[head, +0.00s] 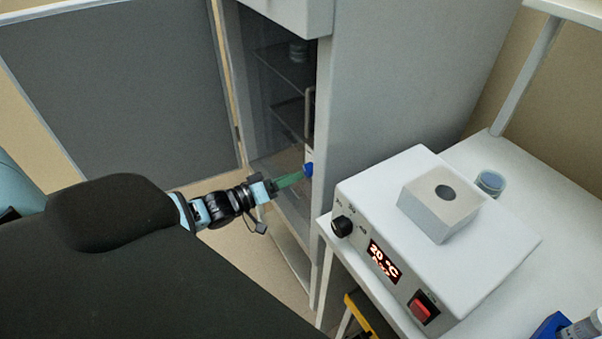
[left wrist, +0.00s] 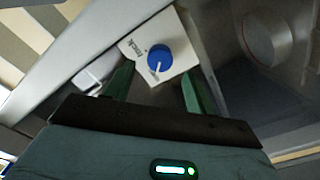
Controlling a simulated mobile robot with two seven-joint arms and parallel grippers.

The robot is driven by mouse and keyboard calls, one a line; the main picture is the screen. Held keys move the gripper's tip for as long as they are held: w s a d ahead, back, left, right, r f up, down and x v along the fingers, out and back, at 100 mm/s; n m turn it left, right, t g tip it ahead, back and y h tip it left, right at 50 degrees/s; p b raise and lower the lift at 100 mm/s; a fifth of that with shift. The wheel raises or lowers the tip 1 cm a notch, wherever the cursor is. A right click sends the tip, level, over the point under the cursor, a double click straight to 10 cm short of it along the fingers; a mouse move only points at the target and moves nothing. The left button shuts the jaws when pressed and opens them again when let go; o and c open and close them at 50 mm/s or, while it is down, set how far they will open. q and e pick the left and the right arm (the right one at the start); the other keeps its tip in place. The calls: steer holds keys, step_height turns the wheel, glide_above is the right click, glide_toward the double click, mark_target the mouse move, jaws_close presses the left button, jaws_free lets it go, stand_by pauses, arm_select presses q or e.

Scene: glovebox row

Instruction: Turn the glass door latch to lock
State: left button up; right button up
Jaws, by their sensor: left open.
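The latch is a round blue knob (left wrist: 159,58) with a white pointer line, on a white plate (left wrist: 140,42) that carries small dark lettering, in the left wrist view. In the head view the blue knob (head: 308,169) sits at the right edge of the glass door (head: 275,110) of a tall grey cabinet. My left gripper (head: 300,174) reaches toward it from the left. In the left wrist view the green fingers (left wrist: 155,85) are apart, with the knob just beyond and between them. I cannot tell whether they touch it. My right gripper is out of view.
A white heater box with a red display (head: 385,262) stands on the white bench (head: 520,170) at the right, close to the cabinet. A vertical handle (head: 310,112) is above the knob. A grey panel (head: 120,85) stands at the left. Floor shows below my left arm.

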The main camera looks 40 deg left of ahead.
mark_target(306, 171)
arm_select(q)
steer(key=x, duration=0.3)
steer(key=shift+d, duration=0.1)
steer(key=shift+w+d, duration=0.15)
steer(key=shift+w, duration=0.2)
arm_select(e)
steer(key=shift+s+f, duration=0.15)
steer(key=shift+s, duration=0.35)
arm_select(q)
steer(key=c, duration=1)
steer(key=shift+o, duration=0.2)
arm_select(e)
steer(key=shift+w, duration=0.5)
